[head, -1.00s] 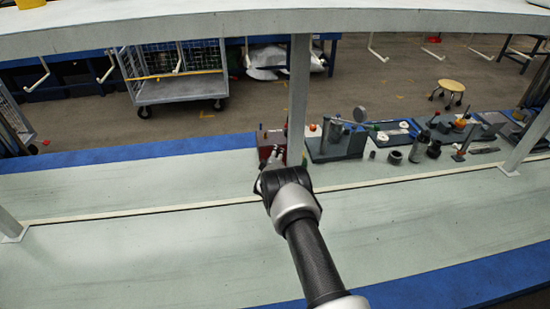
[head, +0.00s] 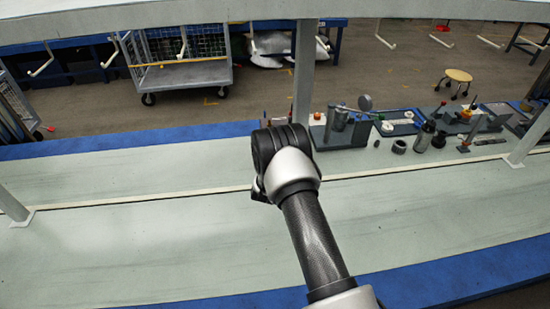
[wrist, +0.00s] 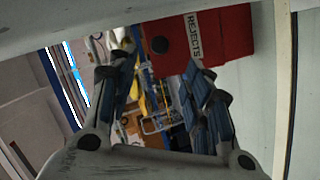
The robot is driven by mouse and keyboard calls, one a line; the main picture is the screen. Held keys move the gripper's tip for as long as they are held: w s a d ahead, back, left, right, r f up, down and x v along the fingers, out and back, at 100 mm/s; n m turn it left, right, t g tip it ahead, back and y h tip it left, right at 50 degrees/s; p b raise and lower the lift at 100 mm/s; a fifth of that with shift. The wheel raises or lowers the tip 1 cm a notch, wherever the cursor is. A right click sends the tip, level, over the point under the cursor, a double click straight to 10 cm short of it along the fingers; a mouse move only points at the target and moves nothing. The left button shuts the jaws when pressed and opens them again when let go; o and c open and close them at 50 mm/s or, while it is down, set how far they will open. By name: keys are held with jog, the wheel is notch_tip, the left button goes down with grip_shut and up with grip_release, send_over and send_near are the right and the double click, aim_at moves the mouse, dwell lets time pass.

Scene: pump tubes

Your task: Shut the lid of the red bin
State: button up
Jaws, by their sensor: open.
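The red bin (wrist: 226,35) shows at the top of the wrist view, turned on its side, with a white REJECTS label and a dark round knob. I cannot tell its lid from its body there, nor how far the lid stands open. My gripper (wrist: 157,65) is open, its two fingers spread with nothing between them. The bin lies just beyond the fingertips, nearer the right finger; I see no clear contact. In the head view my wrist hides the bin and my fingers.
A grey post (head: 302,75) rises just behind my wrist. An overhead shelf (head: 200,17) crosses the top. Pump parts and a grey fixture (head: 340,128) stand right of my arm on the pale bench (head: 130,170). The bench left of my arm is clear.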

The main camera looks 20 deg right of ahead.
jog(key=shift+v, duration=1)
